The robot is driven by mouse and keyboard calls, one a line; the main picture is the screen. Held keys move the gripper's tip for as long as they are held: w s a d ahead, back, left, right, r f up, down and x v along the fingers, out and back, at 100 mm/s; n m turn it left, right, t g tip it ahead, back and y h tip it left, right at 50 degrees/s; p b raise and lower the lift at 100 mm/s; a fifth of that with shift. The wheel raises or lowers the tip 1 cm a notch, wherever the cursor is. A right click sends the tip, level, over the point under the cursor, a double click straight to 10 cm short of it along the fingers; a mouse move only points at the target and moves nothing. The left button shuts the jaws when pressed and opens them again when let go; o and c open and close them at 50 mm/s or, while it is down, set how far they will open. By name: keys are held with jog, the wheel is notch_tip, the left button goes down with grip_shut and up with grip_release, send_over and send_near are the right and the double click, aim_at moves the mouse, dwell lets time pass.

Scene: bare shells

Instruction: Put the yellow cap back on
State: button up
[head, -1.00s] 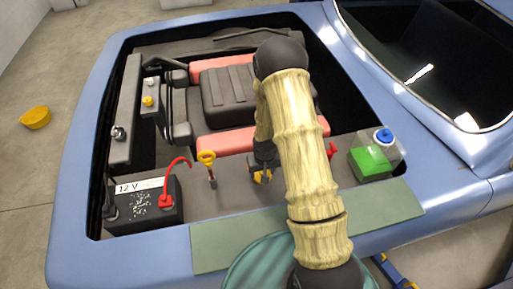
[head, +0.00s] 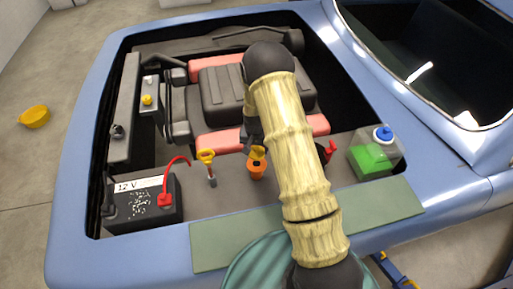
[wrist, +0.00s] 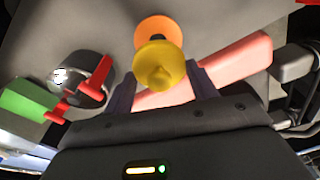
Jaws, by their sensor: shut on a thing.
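My gripper (wrist: 160,88) is shut on a yellow cap (wrist: 158,65), with one finger on each side of it. In the head view the cap (head: 258,152) is just behind and over the orange filler neck (head: 256,171). The neck's dark opening shows, so the cap is off it. In the wrist view the orange neck (wrist: 154,27) lies just beyond the cap, which overlaps its near edge. I cannot tell exactly how high the cap is above the neck. Another yellow cap (head: 147,100) sits on a small reservoir at the left.
A yellow-handled dipstick (head: 206,157) and a battery (head: 143,203) with a red cable stand left of the neck. A red valve-like part (head: 330,150) and a blue-capped bottle (head: 385,148) stand to the right. A green mat (head: 215,248) covers the front edge.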

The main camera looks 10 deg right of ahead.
jog(key=shift+f, duration=0.1)
jog(key=shift+f+b, duration=2)
jog(key=shift+f, duration=1.15)
jog(key=shift+r, duration=0.15)
jog(key=shift+f+b, duration=0.25)
jog(key=shift+b, duration=0.25)
dwell(0.4)
jog(key=o, duration=1.4)
jog(key=shift+r, duration=0.15)
